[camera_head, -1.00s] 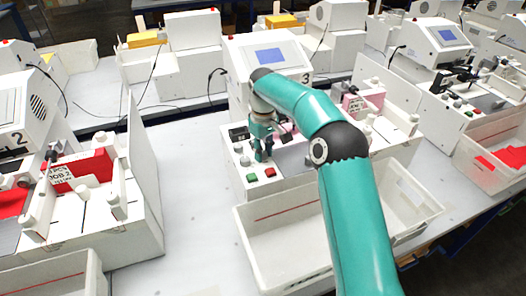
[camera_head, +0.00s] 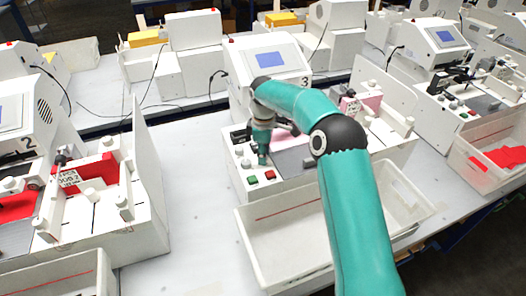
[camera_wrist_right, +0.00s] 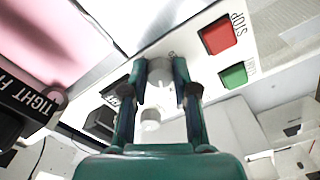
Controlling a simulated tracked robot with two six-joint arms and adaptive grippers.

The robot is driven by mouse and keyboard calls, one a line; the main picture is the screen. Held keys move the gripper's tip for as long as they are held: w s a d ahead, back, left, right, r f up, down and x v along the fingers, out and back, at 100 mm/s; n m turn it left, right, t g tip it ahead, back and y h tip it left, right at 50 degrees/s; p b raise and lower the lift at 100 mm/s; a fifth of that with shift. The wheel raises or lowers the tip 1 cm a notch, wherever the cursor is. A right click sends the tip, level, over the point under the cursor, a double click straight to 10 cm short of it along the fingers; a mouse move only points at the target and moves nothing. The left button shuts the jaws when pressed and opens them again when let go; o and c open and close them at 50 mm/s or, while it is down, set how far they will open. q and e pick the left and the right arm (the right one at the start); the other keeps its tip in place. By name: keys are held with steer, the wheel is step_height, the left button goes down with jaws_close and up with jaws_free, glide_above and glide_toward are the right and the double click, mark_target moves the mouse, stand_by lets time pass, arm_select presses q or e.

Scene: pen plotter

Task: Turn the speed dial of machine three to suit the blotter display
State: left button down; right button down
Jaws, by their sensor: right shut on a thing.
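Machine three (camera_head: 306,80) stands at the centre, with a blue display (camera_head: 270,59) on its sloped top; its text is too small to read. My right gripper (camera_head: 263,158) points down at its control panel, behind the red and green buttons. In the right wrist view, the right gripper (camera_wrist_right: 160,80) is shut on a round white knob (camera_wrist_right: 160,69). The lettering by the held knob is not readable. My left gripper is not in view.
A red STOP button (camera_wrist_right: 220,35) and a green button (camera_wrist_right: 234,75) lie close to the held knob. A white bin (camera_head: 290,245) stands in front of the machine. Machine two (camera_head: 80,190) is on the left, with bare table (camera_head: 180,180) between.

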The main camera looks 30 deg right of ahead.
steer(key=shift+w+r+n, duration=0.1)
steer(key=shift+n, duration=0.5)
steer(key=c, duration=1.2)
jaws_free()
step_height(320, 180, up, 12)
steer(key=shift+f, duration=0.15)
